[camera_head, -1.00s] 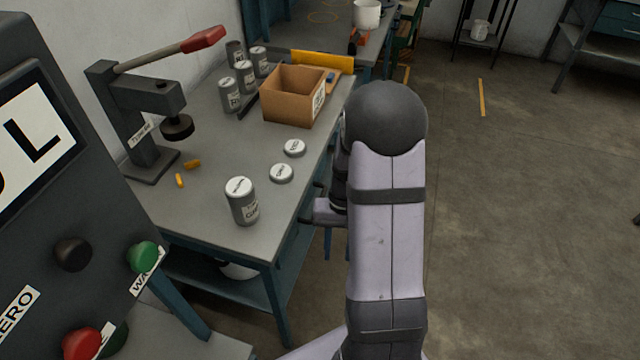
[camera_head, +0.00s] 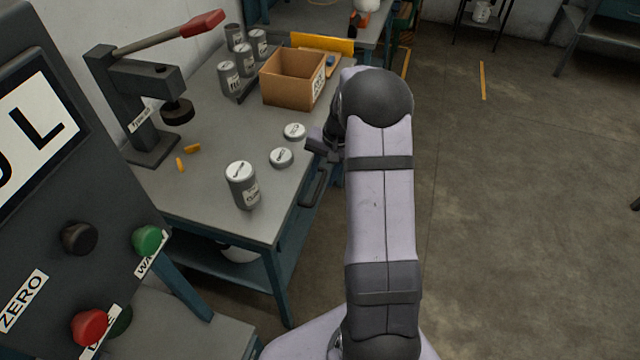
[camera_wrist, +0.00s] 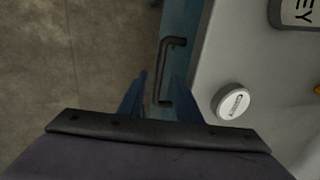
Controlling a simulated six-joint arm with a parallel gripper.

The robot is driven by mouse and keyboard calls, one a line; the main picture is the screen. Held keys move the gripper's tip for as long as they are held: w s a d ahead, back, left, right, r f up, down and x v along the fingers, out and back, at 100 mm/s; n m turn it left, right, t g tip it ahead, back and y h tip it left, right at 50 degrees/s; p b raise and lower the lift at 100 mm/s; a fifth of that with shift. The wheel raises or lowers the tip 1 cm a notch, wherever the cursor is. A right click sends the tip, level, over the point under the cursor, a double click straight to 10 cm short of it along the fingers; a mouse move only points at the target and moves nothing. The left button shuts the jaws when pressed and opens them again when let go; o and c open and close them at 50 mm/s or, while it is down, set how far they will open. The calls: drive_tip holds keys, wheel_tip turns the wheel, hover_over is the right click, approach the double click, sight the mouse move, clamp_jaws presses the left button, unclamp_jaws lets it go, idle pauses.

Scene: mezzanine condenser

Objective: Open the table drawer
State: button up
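The drawer handle (camera_head: 313,188) is a dark bar on the right-hand side of the grey-topped blue table (camera_head: 215,195). The drawer front looks flush with the table's side; no gap shows. In the wrist view the handle (camera_wrist: 168,70) runs lengthwise along the blue side, below the tabletop edge. My gripper (camera_head: 320,147) is beside the table edge, beyond the handle in the head view. In the wrist view my gripper (camera_wrist: 158,95) shows two fingers apart, with the near end of the handle appearing between them. Contact cannot be told, and nothing is gripped.
A grey can (camera_head: 243,188) and two round white-topped lids, one of them (camera_head: 281,157) near the edge, stand on the table. A cardboard box (camera_head: 290,82), several cans and a lever press (camera_head: 145,105) are farther back. Floor (camera_head: 500,220) right of my arm is clear.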

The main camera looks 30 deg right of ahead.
sight(319, 189)
drive_tip(key=shift+w+a+f+p, duration=0.15)
drive_tip(key=shift+w+f, duration=0.05)
drive_tip(key=shift+f, duration=1)
drive_tip(key=shift+w+a+f+p, duration=0.15)
drive_tip(key=shift+f, duration=1)
clamp_jaws()
